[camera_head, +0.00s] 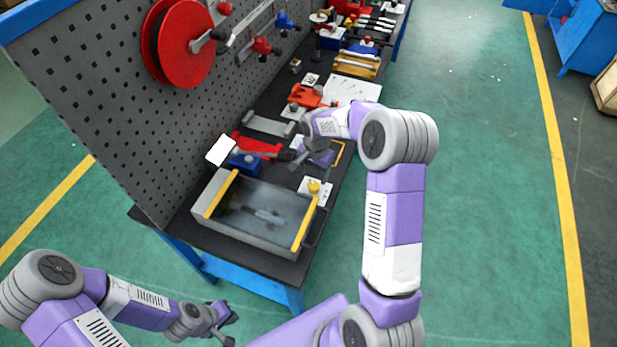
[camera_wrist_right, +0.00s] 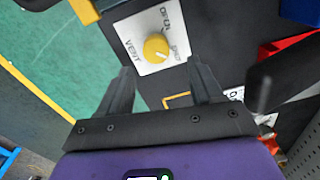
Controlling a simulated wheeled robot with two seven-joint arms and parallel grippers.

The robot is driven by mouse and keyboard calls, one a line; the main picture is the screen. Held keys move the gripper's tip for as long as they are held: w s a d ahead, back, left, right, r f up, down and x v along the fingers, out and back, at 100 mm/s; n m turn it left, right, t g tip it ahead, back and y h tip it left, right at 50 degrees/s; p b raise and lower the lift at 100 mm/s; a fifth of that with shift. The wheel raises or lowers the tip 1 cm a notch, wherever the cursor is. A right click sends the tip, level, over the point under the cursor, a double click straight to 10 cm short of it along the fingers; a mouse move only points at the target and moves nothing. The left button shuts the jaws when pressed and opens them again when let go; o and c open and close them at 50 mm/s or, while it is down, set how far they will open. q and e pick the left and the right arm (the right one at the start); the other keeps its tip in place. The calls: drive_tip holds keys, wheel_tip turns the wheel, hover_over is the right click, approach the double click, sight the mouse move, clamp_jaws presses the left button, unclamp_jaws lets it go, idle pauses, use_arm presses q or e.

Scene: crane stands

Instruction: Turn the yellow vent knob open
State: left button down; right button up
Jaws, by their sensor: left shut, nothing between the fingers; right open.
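The yellow vent knob (camera_head: 313,186) sits on a white plate (camera_head: 322,196) on the dark bench top, right of the grey tray. In the right wrist view the round knob (camera_wrist_right: 157,48) is centred on its plate (camera_wrist_right: 128,28), with VENT and OPEN lettering and a third, hard-to-read word. The knob's exact setting is unclear. My right gripper (camera_head: 301,158) is open, above the bench behind the knob. In its wrist view the knob shows beyond and between the fingertips (camera_wrist_right: 162,72), apart from them. My left gripper (camera_head: 226,328) is shut and empty, low in front of the bench.
A grey tray (camera_head: 204,226) with yellow edges stands left of the knob. A blue block (camera_head: 245,166) and a red part (camera_head: 258,148) lie behind it. A pegboard (camera_head: 120,110) with a red reel (camera_head: 187,45) rises at the left. Green floor is clear at right.

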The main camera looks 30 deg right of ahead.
sight(314, 185)
drive_tip(key=f, duration=0.6)
drive_tip(key=shift+s, duration=0.3)
drive_tip(key=shift+c, duration=0.3)
drive_tip(key=c, duration=1)
